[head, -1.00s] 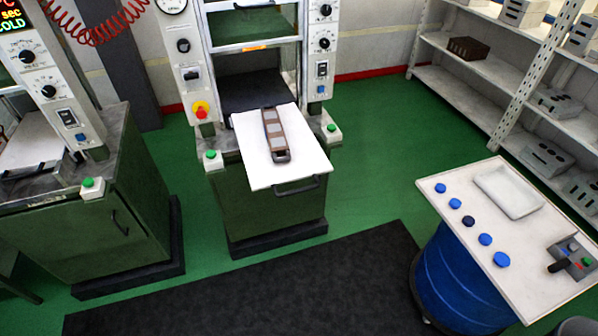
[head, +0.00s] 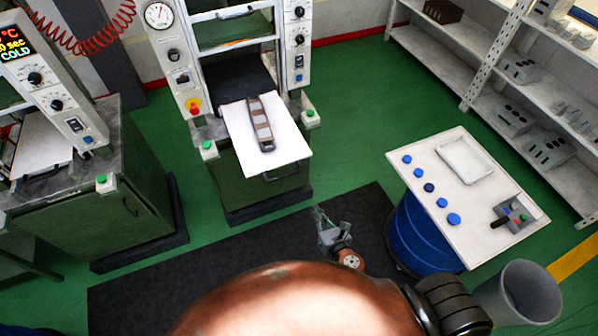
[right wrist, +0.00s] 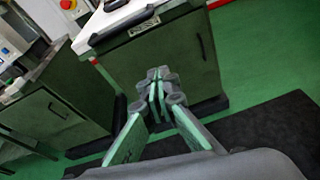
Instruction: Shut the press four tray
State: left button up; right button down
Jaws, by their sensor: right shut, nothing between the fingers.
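The press tray (head: 290,152) is a white plate pulled out of the middle press, over its green cabinet. A long brown mould with grey cavities (head: 261,125) lies on it. A dark handle (head: 286,173) is at the tray's front edge; the handle also shows in the right wrist view (right wrist: 125,28). My right gripper (head: 320,214) is in front of the press, below and to the right of the handle, not touching it. In the right wrist view its fingers (right wrist: 160,82) are together and empty, pointing at the cabinet front. My left gripper is not in view.
Another press cabinet (head: 125,165) stands at the left. A white table (head: 425,172) with blue round pieces and a control box (head: 512,215) is at the right on a blue drum. Shelves (head: 440,70) and a grey bin (head: 520,292) are further right. A dark mat (head: 150,290) covers the floor in front.

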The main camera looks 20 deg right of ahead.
notch_tip(320, 180, up, 6)
jog(key=a+n+t, duration=0.1)
jog(key=a+n, duration=0.1)
jog(key=p+x, duration=0.2)
jog(key=x, duration=1.2)
jog(key=shift+y, duration=0.3)
